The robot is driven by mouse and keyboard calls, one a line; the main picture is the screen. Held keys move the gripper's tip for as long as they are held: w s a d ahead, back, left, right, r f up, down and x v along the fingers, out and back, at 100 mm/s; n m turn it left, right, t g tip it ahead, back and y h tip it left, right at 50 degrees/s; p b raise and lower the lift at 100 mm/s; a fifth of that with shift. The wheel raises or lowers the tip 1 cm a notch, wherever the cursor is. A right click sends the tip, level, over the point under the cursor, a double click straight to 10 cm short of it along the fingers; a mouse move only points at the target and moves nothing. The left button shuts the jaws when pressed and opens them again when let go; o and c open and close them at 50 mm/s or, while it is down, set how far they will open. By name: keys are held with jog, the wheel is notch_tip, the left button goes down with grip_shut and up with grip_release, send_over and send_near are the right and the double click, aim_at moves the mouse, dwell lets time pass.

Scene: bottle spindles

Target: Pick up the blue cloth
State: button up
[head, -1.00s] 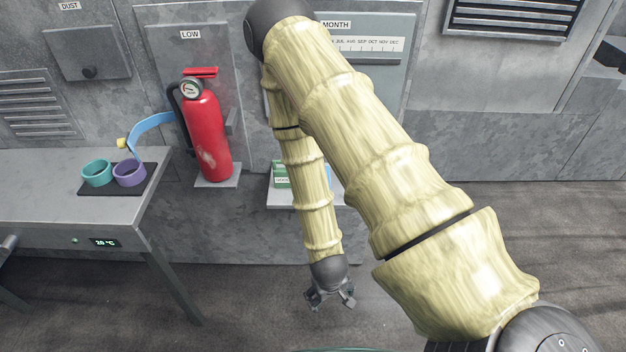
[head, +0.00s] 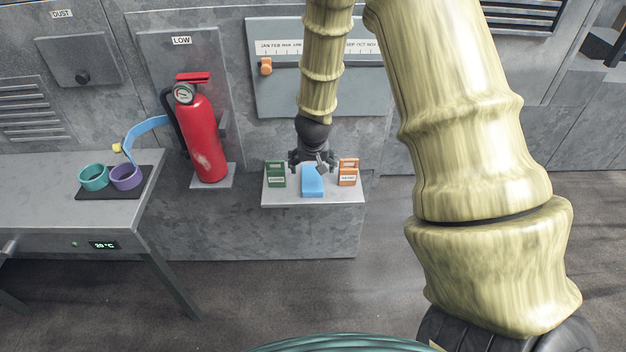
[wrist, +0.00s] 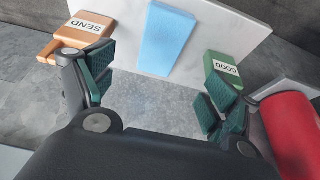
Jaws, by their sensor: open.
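The blue cloth (head: 312,182) is a folded light-blue block lying on a small grey shelf (head: 275,195) in the head view. It also shows at the top middle of the wrist view (wrist: 168,38). My gripper (head: 312,168) hangs over the shelf at the cloth's back end in the head view. In the wrist view my gripper (wrist: 155,100) has its fingers wide apart and nothing between them, with the cloth beyond the fingertips and roughly between them. How high it is above the shelf I cannot tell.
A green GOOD tag (head: 276,174) stands left of the cloth and an orange SEND tag (head: 347,172) right of it, both close. A red fire extinguisher (head: 203,135) stands left of the shelf. A table with teal and purple rings (head: 126,177) is further left.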

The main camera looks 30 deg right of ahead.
aim_at(313, 178)
jog(key=shift+s+p+x, duration=0.15)
jog(key=shift+p+x, duration=0.3)
jog(key=shift+x, duration=2.05)
jog(key=shift+s+p+x, duration=0.15)
jog(key=shift+p+x, duration=0.3)
jog(key=shift+x, duration=2.05)
jog(key=shift+f, duration=0.1)
jog(key=c, duration=1.1)
